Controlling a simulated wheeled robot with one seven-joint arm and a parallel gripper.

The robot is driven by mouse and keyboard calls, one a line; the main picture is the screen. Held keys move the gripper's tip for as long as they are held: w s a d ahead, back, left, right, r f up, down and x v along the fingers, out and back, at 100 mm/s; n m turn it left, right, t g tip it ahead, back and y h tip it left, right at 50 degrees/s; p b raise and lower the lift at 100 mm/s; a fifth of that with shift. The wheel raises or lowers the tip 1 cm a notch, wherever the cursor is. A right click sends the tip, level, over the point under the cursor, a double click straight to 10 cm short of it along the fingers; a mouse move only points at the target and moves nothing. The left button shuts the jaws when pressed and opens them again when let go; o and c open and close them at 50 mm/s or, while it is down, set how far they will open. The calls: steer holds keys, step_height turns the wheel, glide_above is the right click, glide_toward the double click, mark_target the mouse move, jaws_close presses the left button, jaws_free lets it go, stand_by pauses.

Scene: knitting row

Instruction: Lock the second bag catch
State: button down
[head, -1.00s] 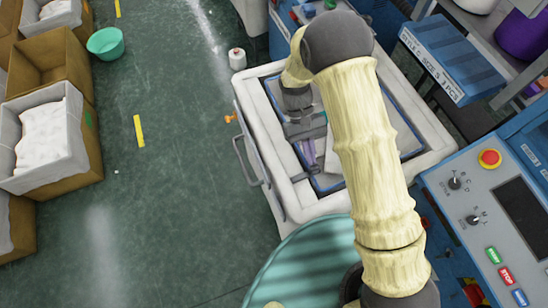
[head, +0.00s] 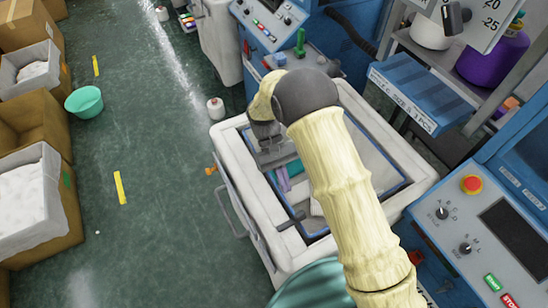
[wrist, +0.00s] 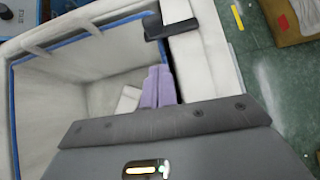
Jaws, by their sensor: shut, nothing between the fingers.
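A large white bin (head: 237,187) holds a pale bag with a blue edge (head: 352,205). A dark catch (head: 292,221) sits across the bin's left rim towards the near end. It also shows in the wrist view (wrist: 172,27), beyond my fingertips, lying across the pale rim with a white part above it. An orange piece (head: 211,170) shows at the bin's outer left side; I cannot tell whether it is a catch. My gripper (head: 283,179) has purple fingers, shut and empty, over the bin beside the left rim, apart from the dark catch. The fingers also show in the wrist view (wrist: 157,87).
A control panel with a red stop button (head: 471,185) stands close at the right. A blue box (head: 407,98) is behind the bin. Boxes of white material (head: 30,203) and a green bowl (head: 84,101) are at the left.

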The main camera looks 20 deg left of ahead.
steer(key=b+v, duration=0.2)
steer(key=v, duration=0.5)
steer(key=shift+a+r, duration=0.3)
steer(key=shift+r, duration=0.15)
